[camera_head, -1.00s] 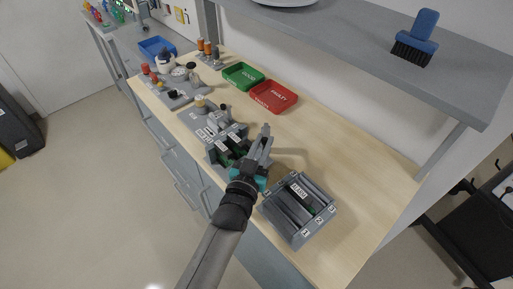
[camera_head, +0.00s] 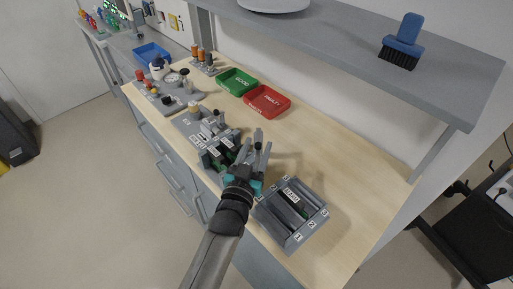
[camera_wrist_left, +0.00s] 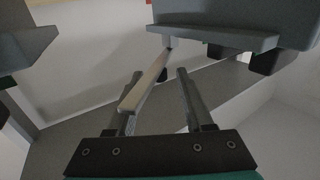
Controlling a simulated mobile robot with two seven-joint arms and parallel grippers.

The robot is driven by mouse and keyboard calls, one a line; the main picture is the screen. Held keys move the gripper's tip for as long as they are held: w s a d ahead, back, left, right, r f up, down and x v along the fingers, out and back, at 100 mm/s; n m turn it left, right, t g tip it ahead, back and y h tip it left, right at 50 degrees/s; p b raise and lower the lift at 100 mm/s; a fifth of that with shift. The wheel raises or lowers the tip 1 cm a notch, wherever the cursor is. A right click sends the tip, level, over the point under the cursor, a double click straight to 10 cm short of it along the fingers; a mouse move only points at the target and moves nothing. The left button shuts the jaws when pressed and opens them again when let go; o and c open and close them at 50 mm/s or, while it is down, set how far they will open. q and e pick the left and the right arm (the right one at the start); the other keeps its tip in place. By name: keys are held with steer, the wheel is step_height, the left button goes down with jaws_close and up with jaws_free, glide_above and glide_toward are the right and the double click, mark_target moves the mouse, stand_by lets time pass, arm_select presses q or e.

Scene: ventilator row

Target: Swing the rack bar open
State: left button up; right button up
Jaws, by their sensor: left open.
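In the left wrist view the two fingers (camera_wrist_left: 160,88) are spread. A pale narrow bar (camera_wrist_left: 150,78) shows between them; I cannot tell whether it is the rack bar or how far away it is. A large grey block (camera_wrist_left: 235,28) hangs above the fingertips in that view. The gripper and wrist hide part of the fixture. My right gripper is out of view.
A green tray (camera_head: 223,87) and a red tray (camera_head: 251,107) stand behind the fixture. A grey shelf (camera_head: 340,38) with a blue brush (camera_head: 404,40) overhangs the back. The bench right of the rack (camera_head: 345,190) is clear.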

arm_select(q)
steer(key=p+v, duration=0.1)
steer(key=v, duration=1.4)
steer(key=shift+s, duration=0.15)
steer(key=shift+a, duration=0.1)
